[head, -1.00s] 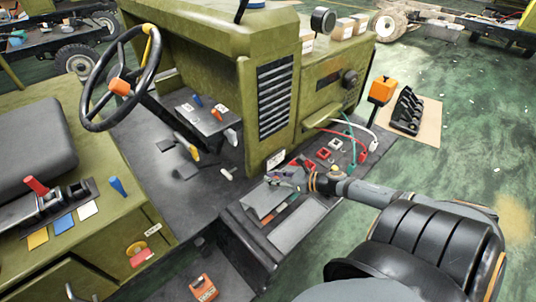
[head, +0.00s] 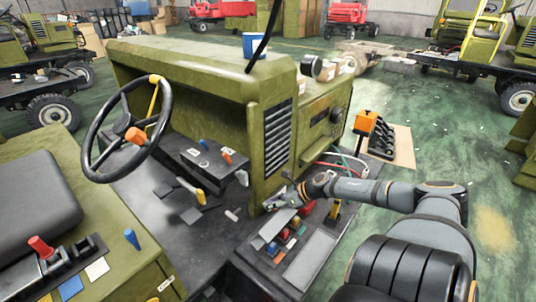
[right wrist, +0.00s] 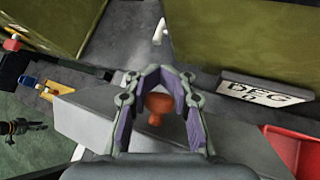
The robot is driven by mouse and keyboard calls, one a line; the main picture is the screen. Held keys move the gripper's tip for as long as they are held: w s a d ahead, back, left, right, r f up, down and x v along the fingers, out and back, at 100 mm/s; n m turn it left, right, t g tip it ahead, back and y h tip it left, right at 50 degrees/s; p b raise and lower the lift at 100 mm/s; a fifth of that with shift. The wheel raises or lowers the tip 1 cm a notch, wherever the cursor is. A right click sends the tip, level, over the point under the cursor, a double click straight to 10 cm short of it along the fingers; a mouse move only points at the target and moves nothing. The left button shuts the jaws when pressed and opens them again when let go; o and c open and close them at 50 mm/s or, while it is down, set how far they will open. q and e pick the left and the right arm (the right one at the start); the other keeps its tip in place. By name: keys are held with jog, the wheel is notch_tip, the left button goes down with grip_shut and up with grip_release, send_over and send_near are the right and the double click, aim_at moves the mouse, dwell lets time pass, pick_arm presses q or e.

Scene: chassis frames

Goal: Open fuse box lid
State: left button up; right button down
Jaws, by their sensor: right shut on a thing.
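My right gripper (head: 274,203) reaches in from the right to the black side platform of the green vehicle. In the right wrist view, its fingers (right wrist: 158,100) are shut around an orange knob (right wrist: 158,104) above a grey plate, which looks like the fuse box lid (right wrist: 90,120). In the head view the grey lid (head: 268,231) lies tilted just below the gripper. Several coloured fuses (head: 285,236) show beside it. The lid's hinge and exact angle are hard to tell. My left gripper is not in view.
A second grey plate (head: 309,254) lies right of the fuses. The green louvred cabinet (head: 276,135) stands close behind the gripper. Cables (head: 345,160) and an orange-topped lever (head: 366,122) are farther right. The steering wheel (head: 127,130) stands at left.

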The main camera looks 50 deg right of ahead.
jog(key=shift+d+f, duration=0.1)
jog(key=shift+d, duration=0.1)
dwell(0.8)
jog(key=c, duration=1.5)
grip_release()
jog(key=o, duration=0.4)
jog(key=shift+d+f, duration=0.2)
jog(key=shift+o, duration=0.2)
jog(key=shift+a, duration=0.1)
jog(key=shift+a+r, duration=0.15)
